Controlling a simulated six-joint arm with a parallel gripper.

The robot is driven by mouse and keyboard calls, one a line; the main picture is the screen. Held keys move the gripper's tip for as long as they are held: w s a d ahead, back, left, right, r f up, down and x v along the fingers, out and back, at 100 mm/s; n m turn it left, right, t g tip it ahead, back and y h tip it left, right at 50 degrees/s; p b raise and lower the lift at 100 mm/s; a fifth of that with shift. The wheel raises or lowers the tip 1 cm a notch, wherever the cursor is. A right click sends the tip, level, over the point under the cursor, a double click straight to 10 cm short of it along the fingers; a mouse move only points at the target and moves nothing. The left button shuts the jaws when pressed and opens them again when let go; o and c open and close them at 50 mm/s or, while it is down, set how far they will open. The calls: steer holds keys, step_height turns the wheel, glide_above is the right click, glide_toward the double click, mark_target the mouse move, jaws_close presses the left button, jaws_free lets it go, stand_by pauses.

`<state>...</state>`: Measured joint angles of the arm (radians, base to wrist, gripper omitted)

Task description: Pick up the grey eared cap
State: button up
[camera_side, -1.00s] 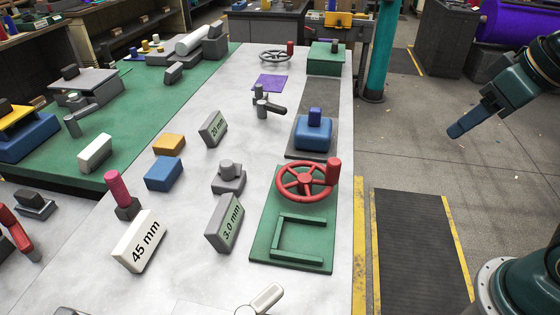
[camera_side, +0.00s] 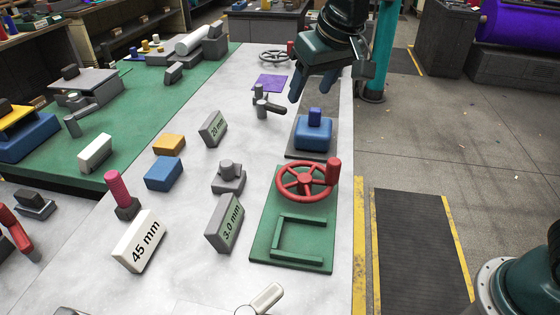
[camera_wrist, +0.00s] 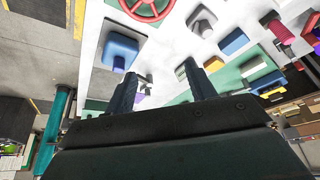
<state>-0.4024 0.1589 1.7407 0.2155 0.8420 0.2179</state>
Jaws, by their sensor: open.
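A small grey piece with stubby arms and a short bar (camera_side: 264,104), which I take for the grey eared cap, sits on the pale bench top in the side view. It looks partly hidden between the fingers in the wrist view (camera_wrist: 145,82). My gripper (camera_side: 288,90) is open, above and slightly right of that piece in the side view, apart from it. In the wrist view its two dark fingers (camera_wrist: 160,72) stand apart with nothing held between them.
A blue block with a purple knob (camera_side: 313,138) stands close by on the right. A grey "20 mm" block (camera_side: 213,129) stands left. A purple square (camera_side: 270,83) lies behind. A red handwheel (camera_side: 305,181) on a green plate is nearer the front.

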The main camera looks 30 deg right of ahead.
glide_toward(227, 163)
steer(key=shift+x, duration=2.85)
steer(key=shift+x, duration=2.6)
steer(key=shift+s, duration=0.1)
jaws_close()
